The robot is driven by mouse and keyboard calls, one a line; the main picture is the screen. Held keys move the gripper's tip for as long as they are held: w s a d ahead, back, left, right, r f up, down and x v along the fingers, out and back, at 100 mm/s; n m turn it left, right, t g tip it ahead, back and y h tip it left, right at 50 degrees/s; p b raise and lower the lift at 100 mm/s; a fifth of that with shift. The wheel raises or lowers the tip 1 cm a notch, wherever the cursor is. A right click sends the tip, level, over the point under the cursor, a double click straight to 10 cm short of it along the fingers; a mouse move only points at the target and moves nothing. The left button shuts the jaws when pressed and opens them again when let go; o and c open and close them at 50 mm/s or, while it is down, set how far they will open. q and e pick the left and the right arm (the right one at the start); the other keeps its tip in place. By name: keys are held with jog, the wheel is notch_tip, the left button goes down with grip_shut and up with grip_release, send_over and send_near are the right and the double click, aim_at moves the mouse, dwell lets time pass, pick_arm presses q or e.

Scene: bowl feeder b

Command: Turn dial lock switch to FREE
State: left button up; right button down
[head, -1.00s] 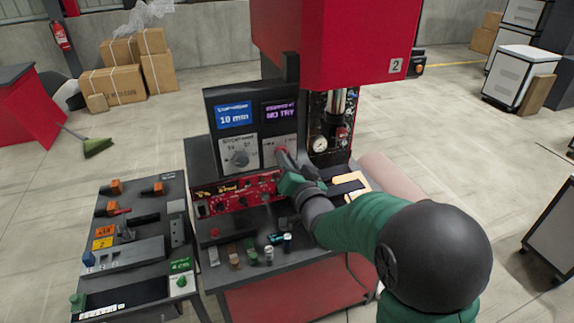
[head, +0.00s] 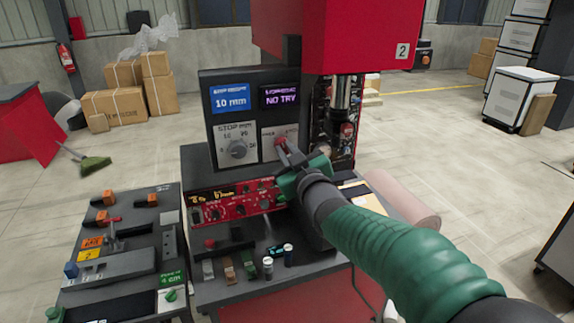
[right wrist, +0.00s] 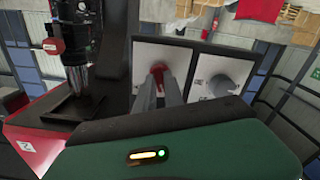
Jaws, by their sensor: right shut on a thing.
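A red lock switch (head: 281,141) sits on a pale plate at the right of the upright control panel. My right gripper (head: 285,147) reaches it from the right, with its fingers closed around the switch. In the right wrist view the red switch (right wrist: 158,70) shows between the fingertips (right wrist: 160,86), which partly hide it. The grey stop dial (head: 237,149), with a marked scale, is just left of it. It also shows in the right wrist view (right wrist: 221,85). The switch's label is too small and covered to read. My left gripper is not in view.
Above the dials are a blue "10 mm" display (head: 230,98) and a purple "NO TRY" display (head: 281,95). A red press head (head: 360,35) overhangs at the right. Below is a red control strip (head: 235,203). A side bench (head: 120,245) with levers stands at the left.

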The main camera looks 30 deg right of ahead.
jog(key=shift+f+n+b, duration=0.25)
jog(key=shift+n+b, duration=1)
jog(key=shift+f+n+b, duration=0.2)
jog(key=shift+n+b, duration=1.05)
jog(key=c, duration=1.4)
grip_release()
jog(key=shift+w+r, duration=0.1)
jog(key=shift+r, duration=0.05)
jog(key=shift+c, duration=0.2)
jog(key=shift+r, duration=0.1)
